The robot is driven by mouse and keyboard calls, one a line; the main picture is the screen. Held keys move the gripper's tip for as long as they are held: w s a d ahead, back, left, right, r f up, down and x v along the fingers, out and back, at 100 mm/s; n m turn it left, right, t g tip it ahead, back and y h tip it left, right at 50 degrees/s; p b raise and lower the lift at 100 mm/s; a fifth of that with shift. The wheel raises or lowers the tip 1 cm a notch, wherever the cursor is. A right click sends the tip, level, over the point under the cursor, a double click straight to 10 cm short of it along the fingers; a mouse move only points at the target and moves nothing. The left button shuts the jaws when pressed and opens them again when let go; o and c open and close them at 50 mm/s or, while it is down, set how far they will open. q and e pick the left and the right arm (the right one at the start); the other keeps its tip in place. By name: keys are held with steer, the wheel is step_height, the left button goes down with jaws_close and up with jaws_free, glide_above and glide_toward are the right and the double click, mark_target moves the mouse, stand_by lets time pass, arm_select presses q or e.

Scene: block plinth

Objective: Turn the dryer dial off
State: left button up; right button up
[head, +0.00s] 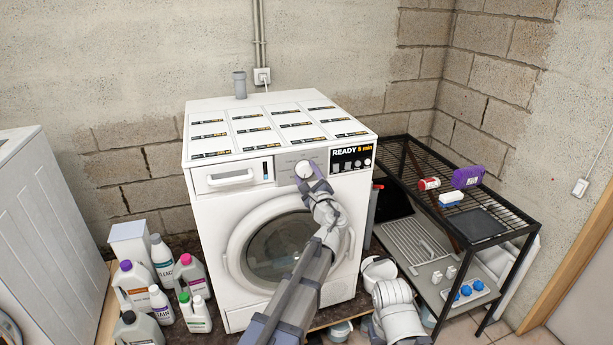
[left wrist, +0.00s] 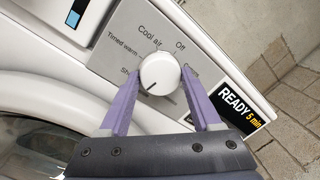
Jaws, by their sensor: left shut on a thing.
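The white dryer (head: 215,260) stands against the back wall with its round glass door closed. Its round white dial (head: 303,169) is on the grey control panel; it also shows in the left wrist view (left wrist: 158,73). A dark pointer line on the dial aims to the lower left, near a label starting "Sh" that is partly hidden. The "Off" label (left wrist: 180,46) is at the dial's upper right. My left gripper (head: 312,175) is shut on the dial, with one purple finger on each side. My right gripper is not in view.
A black wire rack (head: 475,195) with small items stands at the right.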

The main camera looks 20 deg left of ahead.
arm_select(q)
steer(key=n, duration=0.5)
steer(key=shift+w, duration=0.1)
steer(key=n+g+y, duration=0.1)
steer(key=n, duration=0.5)
steer(key=shift+d+r+p, duration=0.1)
steer(key=shift+p, duration=0.2)
steer(key=n+p, duration=0.1)
steer(key=n, duration=0.4)
steer(key=shift+n+g, duration=0.4)
steer(key=n+p, duration=0.1)
steer(key=n, duration=0.4)
steer(key=shift+r+n, duration=0.1)
steer(key=shift+n, duration=0.2)
steer(key=n, duration=0.4)
steer(key=shift+g+p, duration=0.3)
steer(key=shift+p, duration=0.1)
steer(key=n, duration=0.4)
steer(key=shift+n+h+p, duration=0.35)
steer(key=shift+n+h, duration=0.05)
steer(key=n, duration=0.4)
steer(key=shift+h, duration=0.3)
steer(key=shift+n+h, duration=0.3)
steer(key=shift+n, duration=1.4)
